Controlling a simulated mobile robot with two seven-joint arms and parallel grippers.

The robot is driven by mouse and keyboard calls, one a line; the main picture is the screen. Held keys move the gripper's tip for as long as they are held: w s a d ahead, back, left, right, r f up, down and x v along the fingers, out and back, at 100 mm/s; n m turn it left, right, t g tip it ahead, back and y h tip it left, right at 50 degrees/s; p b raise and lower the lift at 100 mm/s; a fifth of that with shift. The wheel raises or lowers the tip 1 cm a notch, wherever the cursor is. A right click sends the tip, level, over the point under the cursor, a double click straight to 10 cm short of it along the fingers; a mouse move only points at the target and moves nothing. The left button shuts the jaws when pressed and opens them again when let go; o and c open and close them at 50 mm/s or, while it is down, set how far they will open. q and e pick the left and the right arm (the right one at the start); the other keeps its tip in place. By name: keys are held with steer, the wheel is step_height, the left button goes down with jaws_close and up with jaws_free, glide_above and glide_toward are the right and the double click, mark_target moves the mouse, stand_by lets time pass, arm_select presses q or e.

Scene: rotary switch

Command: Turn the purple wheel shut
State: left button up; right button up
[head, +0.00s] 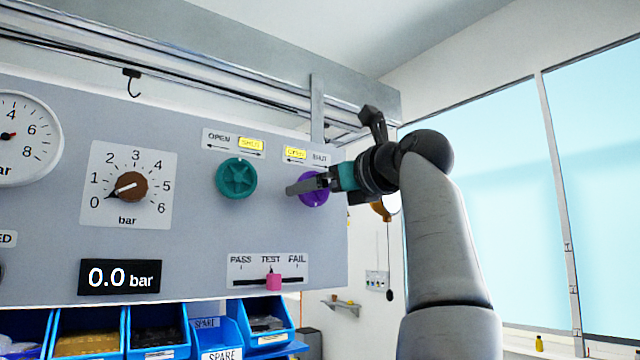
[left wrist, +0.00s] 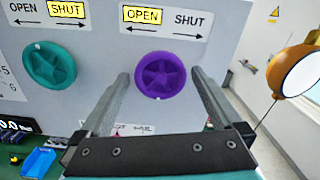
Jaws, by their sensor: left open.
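The purple wheel (head: 314,199) is a round ribbed knob on the grey panel, partly hidden by my gripper in the head view. In the left wrist view the purple wheel (left wrist: 161,75) is seen face-on. Above it the OPEN label (left wrist: 142,15) is lit yellow and SHUT is plain. My left gripper (head: 300,187) is in front of the purple wheel. In the left wrist view its two fingers (left wrist: 160,77) are spread, one on each side of the wheel; I cannot tell if they touch it. My right gripper is not in view.
A teal wheel (head: 236,178) is left of the purple one, its SHUT label yellow. A brown knob (head: 131,186), a 0.0 bar display (head: 120,276) and a pink slider (head: 273,282) are also on the panel. Blue bins (head: 265,325) stand below. An orange lamp (left wrist: 296,68) hangs at right.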

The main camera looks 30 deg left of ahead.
arm_select(q)
steer(key=shift+c, duration=0.2)
steer(key=c, duration=1.2)
